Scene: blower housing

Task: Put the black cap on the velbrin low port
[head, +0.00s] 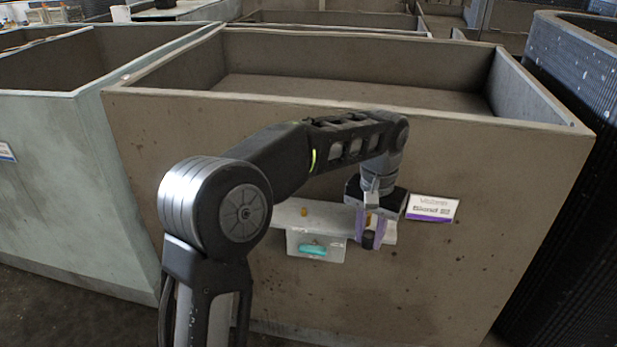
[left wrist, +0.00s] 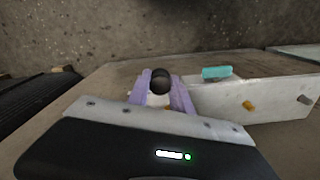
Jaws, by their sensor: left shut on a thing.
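My left gripper (head: 369,228) has purple fingers and points down in front of the brown wall, beside a sign (head: 432,208) whose small text I read only in part. The fingers are shut on the dark, rounded black cap (head: 368,241). In the left wrist view the cap (left wrist: 160,81) sits between the purple fingertips, with something pale just below it. I cannot make out the velbrin low port for certain; the gripper covers part of that area. My right gripper is not in view.
A large open-topped brown box (head: 200,130) fills the middle; a black ribbed column (head: 580,90) stands right.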

